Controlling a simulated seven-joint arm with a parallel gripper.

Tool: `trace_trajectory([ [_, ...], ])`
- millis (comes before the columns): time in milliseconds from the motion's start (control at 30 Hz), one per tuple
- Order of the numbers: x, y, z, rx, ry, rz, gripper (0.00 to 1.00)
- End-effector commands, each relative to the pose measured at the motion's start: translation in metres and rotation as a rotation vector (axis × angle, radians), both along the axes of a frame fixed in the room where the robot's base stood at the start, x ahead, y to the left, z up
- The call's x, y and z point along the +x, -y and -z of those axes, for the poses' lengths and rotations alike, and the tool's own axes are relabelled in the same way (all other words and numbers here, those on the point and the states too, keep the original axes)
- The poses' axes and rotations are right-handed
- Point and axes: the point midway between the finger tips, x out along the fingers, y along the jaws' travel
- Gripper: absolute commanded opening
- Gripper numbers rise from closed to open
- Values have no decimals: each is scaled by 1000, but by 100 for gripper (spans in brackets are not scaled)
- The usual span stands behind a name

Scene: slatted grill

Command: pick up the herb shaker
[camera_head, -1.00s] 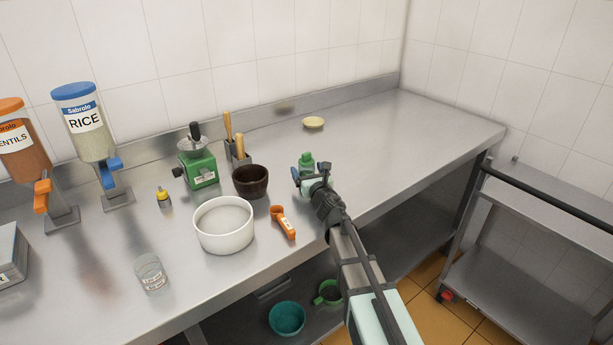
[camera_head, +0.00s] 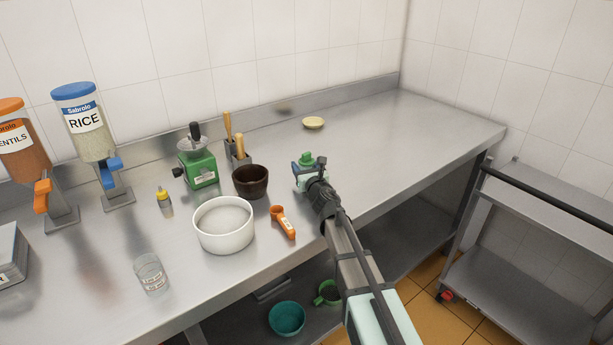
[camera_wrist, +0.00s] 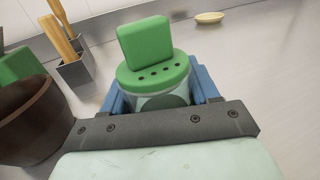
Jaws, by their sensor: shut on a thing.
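The herb shaker (camera_head: 307,160) has a green lid with small holes and a raised green flap, over a clear body. In the wrist view the shaker's lid (camera_wrist: 152,75) fills the middle, and the body shows just below it. My gripper (camera_head: 309,172) is shut on the shaker, with a blue finger on each side of its body (camera_wrist: 157,99). The shaker stands upright. Its lower part is hidden behind my gripper, so I cannot tell whether its base touches the counter.
A dark brown bowl (camera_head: 251,182), white bowl (camera_head: 223,238) and orange scoop (camera_head: 283,222) are left of my gripper. Behind are a utensil holder (camera_head: 238,158) and a pale yellow dish (camera_head: 313,123). The counter to the right (camera_head: 420,140) is clear.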

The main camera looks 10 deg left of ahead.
Motion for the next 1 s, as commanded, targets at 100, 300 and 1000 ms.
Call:
trace_trajectory([
  [100, 0, 0, 0, 0, 0, 0, 26],
  [300, 0, 0, 0, 0, 0, 0, 23],
  [1000, 0, 0, -43, -1, 2, -1, 23],
])
